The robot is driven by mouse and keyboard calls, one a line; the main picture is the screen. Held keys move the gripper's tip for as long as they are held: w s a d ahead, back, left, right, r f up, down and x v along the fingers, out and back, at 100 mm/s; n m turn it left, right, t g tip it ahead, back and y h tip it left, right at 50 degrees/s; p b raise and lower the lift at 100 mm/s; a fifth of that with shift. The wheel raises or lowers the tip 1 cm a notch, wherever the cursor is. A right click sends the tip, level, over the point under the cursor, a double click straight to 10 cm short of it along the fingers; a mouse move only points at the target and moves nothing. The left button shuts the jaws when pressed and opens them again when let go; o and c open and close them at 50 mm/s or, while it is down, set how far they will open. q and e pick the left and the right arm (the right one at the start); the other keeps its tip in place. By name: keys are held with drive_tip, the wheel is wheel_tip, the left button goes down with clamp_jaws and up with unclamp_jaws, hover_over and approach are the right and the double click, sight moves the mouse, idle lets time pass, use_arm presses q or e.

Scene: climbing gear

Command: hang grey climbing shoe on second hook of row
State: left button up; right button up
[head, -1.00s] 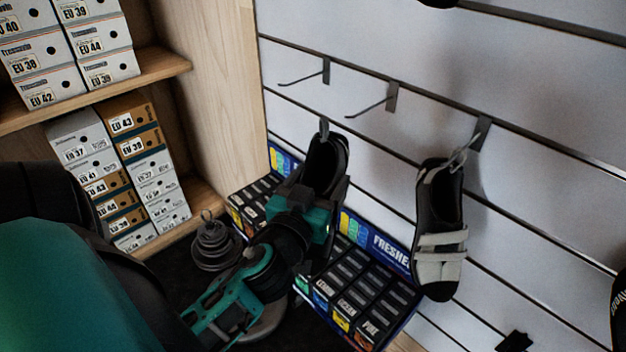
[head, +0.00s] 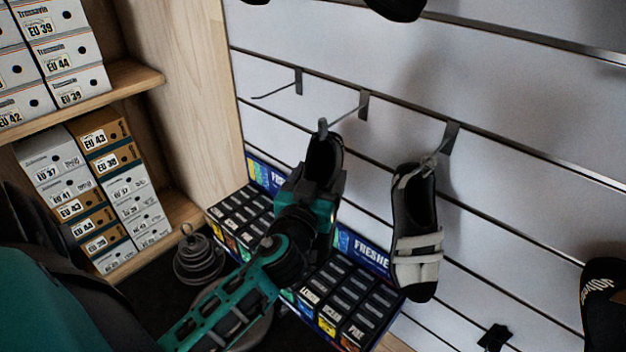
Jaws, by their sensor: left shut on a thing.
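My left gripper (head: 313,190) is shut on a dark climbing shoe (head: 325,155), its opening and heel loop upward. Most of this shoe is hidden behind the gripper, so its grey colour is hard to tell. Its loop is at the tip of the second hook (head: 362,104) from the left; I cannot tell whether the hook passes through it. The first hook (head: 298,81) is empty. The third hook (head: 449,138) carries a black shoe with light grey straps (head: 417,240). My right gripper is not in view.
A display of small freshener boxes (head: 345,297) stands below the held shoe. Shoe boxes (head: 100,190) fill the wooden shelves at left. A coiled dark item (head: 198,262) sits beside the display. Another dark shoe (head: 603,305) is at the right edge of the slatted wall (head: 530,120).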

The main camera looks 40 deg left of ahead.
use_arm(q)
drive_tip(key=shift+w+d, duration=0.15)
drive_tip(key=shift+w, duration=1.45)
drive_tip(key=shift+w+f+b, duration=0.45)
drive_tip(key=shift+w, duration=0.05)
drive_tip(key=shift+w+f+b, duration=0.15)
drive_tip(key=shift+w+b, duration=0.05)
drive_tip(key=shift+b, duration=0.1)
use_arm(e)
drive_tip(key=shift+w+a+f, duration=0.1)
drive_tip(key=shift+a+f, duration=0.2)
use_arm(q)
drive_tip(key=o, duration=1.2)
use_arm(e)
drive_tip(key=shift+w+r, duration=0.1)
use_arm(q)
drive_tip(key=shift+f, duration=0.1)
drive_tip(key=shift+s+d, duration=0.1)
drive_tip(key=shift+s, duration=0.05)
